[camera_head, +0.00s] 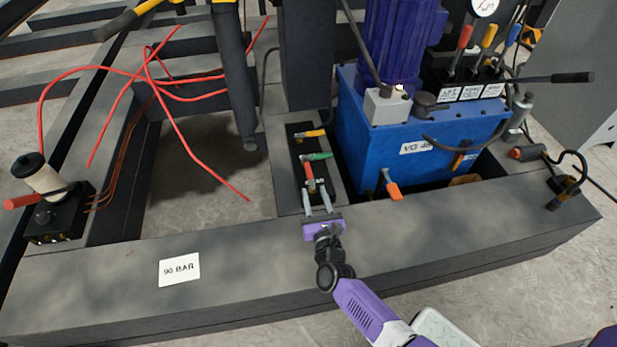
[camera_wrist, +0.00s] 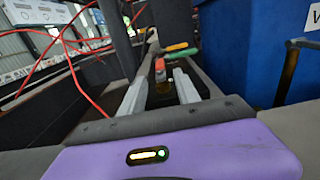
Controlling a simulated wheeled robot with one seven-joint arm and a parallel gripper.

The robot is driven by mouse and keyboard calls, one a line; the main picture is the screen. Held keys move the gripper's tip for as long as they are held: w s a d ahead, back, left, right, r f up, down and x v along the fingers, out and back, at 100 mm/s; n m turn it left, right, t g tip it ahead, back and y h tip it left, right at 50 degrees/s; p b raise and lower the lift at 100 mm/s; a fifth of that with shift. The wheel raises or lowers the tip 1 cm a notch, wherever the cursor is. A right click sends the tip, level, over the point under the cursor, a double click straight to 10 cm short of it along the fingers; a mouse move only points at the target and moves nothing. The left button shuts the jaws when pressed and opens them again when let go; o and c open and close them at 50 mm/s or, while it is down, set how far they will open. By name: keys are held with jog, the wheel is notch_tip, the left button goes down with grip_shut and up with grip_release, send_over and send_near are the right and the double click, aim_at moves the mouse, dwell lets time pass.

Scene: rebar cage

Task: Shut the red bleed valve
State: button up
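The red bleed valve handle (camera_head: 309,177) is on a narrow black manifold strip, the nearest in a row of three. It points along the strip toward my gripper, while the green handle (camera_head: 319,156) and yellow handle (camera_head: 312,134) lie crosswise behind it. My gripper (camera_head: 315,191) is open just in front of the row. In the wrist view the red handle (camera_wrist: 160,67) shows end-on between the two grey fingers (camera_wrist: 161,80), with space on both sides. The green handle (camera_wrist: 178,48) is just beyond. Whether any finger touches the red handle cannot be told.
The blue tank (camera_head: 420,145) with a purple motor (camera_head: 398,40) stands close to the right of the strip. A dark upright post (camera_head: 305,55) rises behind it. Red hoses (camera_head: 185,130) loop at left. The front beam, with a "90 BAR" label (camera_head: 179,270), is mostly clear.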

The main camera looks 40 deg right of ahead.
aim_at(310, 179)
jog(key=shift+b+x, duration=0.85)
jog(key=shift+x, duration=2.75)
grip_shut()
